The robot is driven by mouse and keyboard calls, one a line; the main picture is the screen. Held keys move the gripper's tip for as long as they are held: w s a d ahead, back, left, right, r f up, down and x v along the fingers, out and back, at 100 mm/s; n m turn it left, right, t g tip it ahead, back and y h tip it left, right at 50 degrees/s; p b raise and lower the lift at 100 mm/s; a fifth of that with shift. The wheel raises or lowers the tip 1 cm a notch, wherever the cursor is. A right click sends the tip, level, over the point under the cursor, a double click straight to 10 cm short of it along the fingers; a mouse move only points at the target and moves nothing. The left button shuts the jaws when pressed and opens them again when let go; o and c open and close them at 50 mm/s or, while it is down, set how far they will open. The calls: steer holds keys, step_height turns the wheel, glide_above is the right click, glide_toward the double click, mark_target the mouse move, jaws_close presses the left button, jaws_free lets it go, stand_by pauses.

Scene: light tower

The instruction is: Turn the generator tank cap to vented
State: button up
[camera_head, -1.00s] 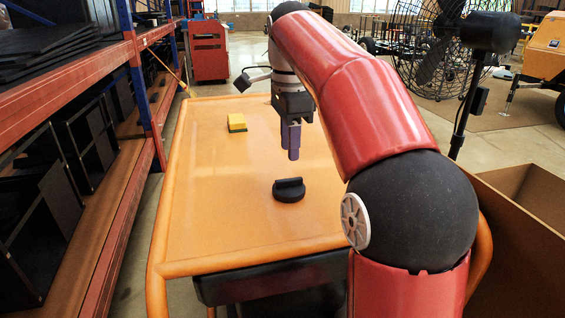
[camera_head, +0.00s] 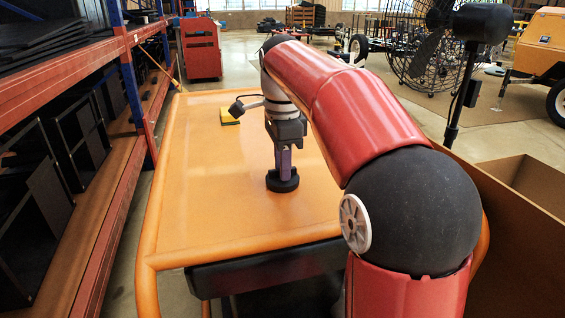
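The black round cap (camera_head: 282,184) lies on the orange tabletop (camera_head: 220,205), near the middle right of it. My gripper (camera_head: 284,172) points straight down over the cap, with its purple fingers at the cap's raised grip bar. The fingers hide most of the bar. I cannot tell whether they are closed on it or only beside it. No vent marking on the cap is readable.
A blue and red shelf rack (camera_head: 130,60) stands along the left. An open cardboard-brown box (camera_head: 535,185) is at the right. The tabletop left of the cap is clear.

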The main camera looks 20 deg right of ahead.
jaws_close()
steer(key=shift+r, duration=0.1)
steer(key=n+p, duration=0.3)
steer(key=shift+r+n, duration=0.1)
steer(key=shift+n, duration=0.3)
steer(key=n+p, duration=0.1)
steer(key=n, duration=0.2)
steer(key=shift+n+p, duration=0.3)
steer(key=n, duration=1)
steer(key=shift+n, duration=0.4)
